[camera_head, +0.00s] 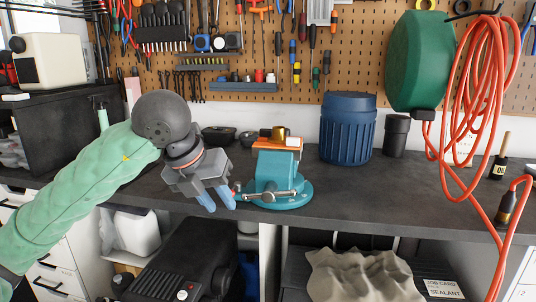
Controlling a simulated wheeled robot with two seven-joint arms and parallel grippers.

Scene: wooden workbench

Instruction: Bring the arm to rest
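My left arm comes in from the left in a green sleeve. Its gripper (222,203) hangs in front of the bench's front edge, with its blue fingertips pointing down and a gap between them. Nothing shows between the fingers. The gripper is just left of a teal bench vise (287,190), close to the vise's handle; I cannot tell if they touch. A brass-coloured piece (280,133) sits on top of the vise. My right gripper does not show.
The dark workbench (400,205) has free room right of the vise. A blue barrel (347,128) and a dark cup (396,136) stand at the back. An orange hose (447,170) hangs at the right from a green reel (421,62). A black case (185,265) is below the bench.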

